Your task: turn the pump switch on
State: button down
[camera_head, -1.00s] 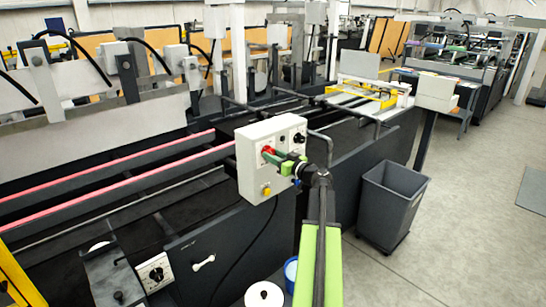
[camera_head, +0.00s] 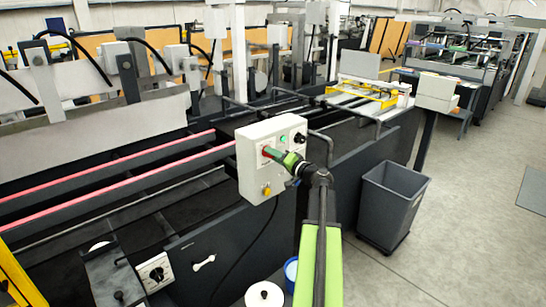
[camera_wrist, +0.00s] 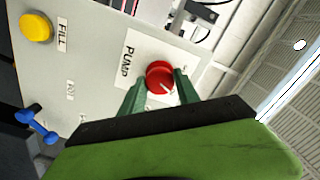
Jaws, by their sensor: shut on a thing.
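The pump switch is a round red knob (camera_wrist: 160,76) on a white panel, with a "PUMP" label beside it in the wrist view. A pale pointer mark shows on its face. In the head view the knob is mostly hidden by my gripper (camera_head: 272,153), which reaches the front of the white control box (camera_head: 250,165). In the wrist view the two green fingers of my gripper (camera_wrist: 159,88) stand on either side of the knob and are shut on it.
The box also carries a yellow button (camera_head: 266,191), labelled "FILL" in the wrist view, a green light (camera_head: 283,139) and a black knob (camera_head: 299,138). A grey bin (camera_head: 392,205) stands on the floor to the right. Open floor lies beyond it.

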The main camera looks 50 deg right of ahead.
jog(key=shift+r+m, duration=0.1)
jog(key=shift+m, duration=1.3)
jog(key=c, duration=0.9)
grip_release()
jog(key=s+a, duration=0.1)
jog(key=s, duration=1.6)
jog(key=shift+s, duration=0.2)
